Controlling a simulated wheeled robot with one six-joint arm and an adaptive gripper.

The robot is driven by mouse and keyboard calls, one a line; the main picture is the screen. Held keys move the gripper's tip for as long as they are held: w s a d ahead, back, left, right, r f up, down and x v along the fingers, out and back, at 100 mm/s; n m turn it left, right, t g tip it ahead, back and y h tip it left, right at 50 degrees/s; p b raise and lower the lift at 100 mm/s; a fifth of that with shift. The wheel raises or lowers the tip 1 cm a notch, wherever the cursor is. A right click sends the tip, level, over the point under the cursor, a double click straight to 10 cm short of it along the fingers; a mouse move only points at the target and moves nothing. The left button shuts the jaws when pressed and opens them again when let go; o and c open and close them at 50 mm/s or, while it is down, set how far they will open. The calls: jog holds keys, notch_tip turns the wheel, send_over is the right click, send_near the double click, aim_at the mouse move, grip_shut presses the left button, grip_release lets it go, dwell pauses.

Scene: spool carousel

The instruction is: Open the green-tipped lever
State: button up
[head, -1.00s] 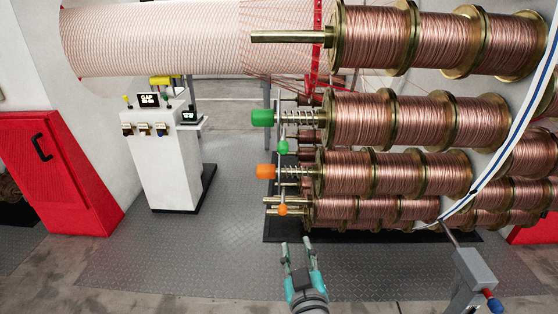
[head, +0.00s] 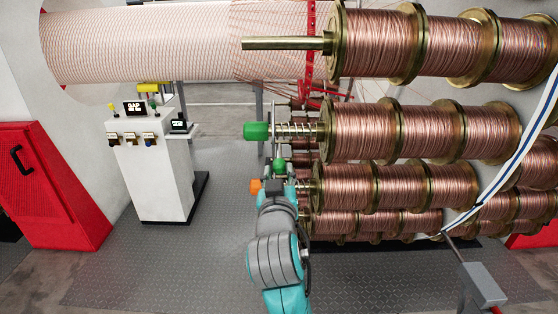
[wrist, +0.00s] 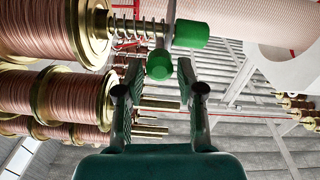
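The green-tipped lever (head: 279,163) hangs just below the large green knob (head: 256,131) on the spool's spindle end. In the wrist view its green tip (wrist: 159,66) shows between the far ends of my two fingers, with the large green knob (wrist: 191,33) above and to the right. My gripper (wrist: 159,80) is open, with one finger on each side of the tip. A gap seems to remain on both sides; contact is not visible. In the head view my gripper (head: 277,181) is right below the lever tip, and its fingers are largely hidden by my wrist.
An orange knob (head: 255,186) is partly hidden behind my gripper. Copper spools (head: 380,130) with brass flanges fill the right side. A white control stand (head: 155,170) and red cabinet (head: 50,190) stand left. The floor (head: 215,220) between is clear.

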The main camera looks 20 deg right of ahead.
aim_at(280, 161)
jog(key=x, duration=0.6)
grip_shut()
